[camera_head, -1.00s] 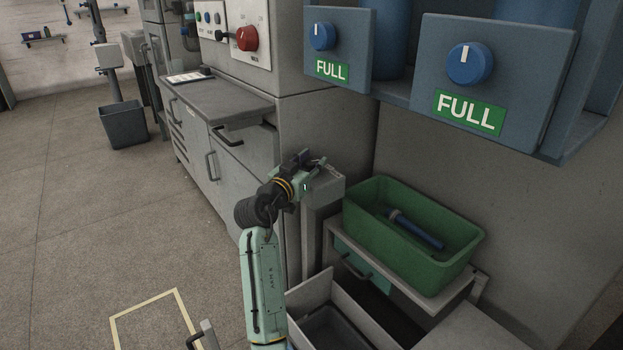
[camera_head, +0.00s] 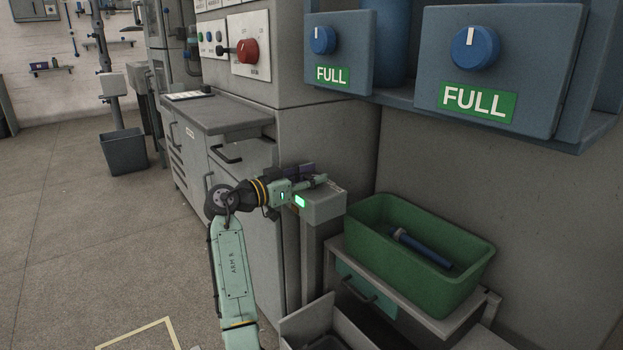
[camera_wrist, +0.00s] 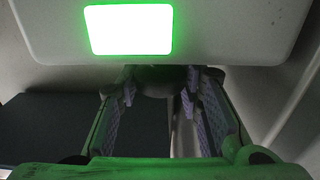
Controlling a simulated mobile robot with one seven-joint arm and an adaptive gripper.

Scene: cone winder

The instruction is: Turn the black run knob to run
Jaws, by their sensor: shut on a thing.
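A grey control box (camera_head: 325,207) stands on a post in the middle of the head view. A bright green lamp (camera_head: 300,201) is lit on it; the lamp also fills the top of the wrist view (camera_wrist: 128,30). My gripper (camera_head: 318,181) is at the top of this box. In the wrist view, its two fingers (camera_wrist: 162,92) reach to either side of a dark rounded part, the black run knob (camera_wrist: 165,82), and are shut on it. The knob is mostly hidden by the fingers, and its pointer and markings cannot be read.
A green bin (camera_head: 375,240) with a blue tube (camera_head: 425,248) stands on a stand to the right. Blue panels with FULL labels (camera_head: 478,101) overhang above. A cabinet with a red knob (camera_head: 248,51) is behind. The floor at left is mostly open.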

